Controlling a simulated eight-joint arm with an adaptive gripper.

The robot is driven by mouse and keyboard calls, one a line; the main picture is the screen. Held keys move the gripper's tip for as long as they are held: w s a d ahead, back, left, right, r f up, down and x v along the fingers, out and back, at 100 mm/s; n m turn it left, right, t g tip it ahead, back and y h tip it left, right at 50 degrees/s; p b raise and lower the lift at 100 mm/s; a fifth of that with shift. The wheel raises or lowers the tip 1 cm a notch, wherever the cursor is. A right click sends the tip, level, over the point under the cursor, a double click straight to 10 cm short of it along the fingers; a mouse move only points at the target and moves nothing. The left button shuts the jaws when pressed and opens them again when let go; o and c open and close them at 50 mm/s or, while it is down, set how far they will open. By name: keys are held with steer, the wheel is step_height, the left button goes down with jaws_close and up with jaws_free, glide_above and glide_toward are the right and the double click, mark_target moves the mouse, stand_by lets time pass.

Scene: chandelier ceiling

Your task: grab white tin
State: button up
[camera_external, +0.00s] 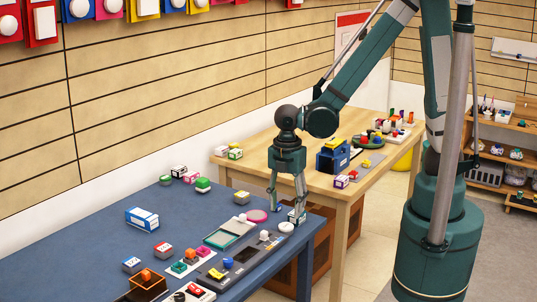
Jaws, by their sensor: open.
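My gripper (284,208) points down over the right end of the blue table, fingers spread apart. A small white block with coloured edges (298,217) is at the right fingertip; I cannot tell whether they touch. A low round white thing (286,227), possibly the white tin, lies just in front of the gripper near the table's right edge. Its details are too small to tell. A pink round dish (257,216) lies just left of the fingers.
The blue table (105,222) holds a blue-and-white carton (142,218), a teal-rimmed tray (229,232), a grey tray (232,268), an orange open box (147,283) and several small blocks. A wooden table (262,150) with a blue box (333,156) stands behind.

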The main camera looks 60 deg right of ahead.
mark_target(286, 226)
stand_by(0.3)
steer(key=shift+f+b, duration=0.3)
steer(key=shift+f, duration=1)
steer(key=shift+f, duration=0.15)
steer(key=shift+w+f+b, duration=0.1)
steer(key=shift+f+b, duration=0.65)
steer(key=shift+f, duration=1.7)
steer(key=c, duration=1)
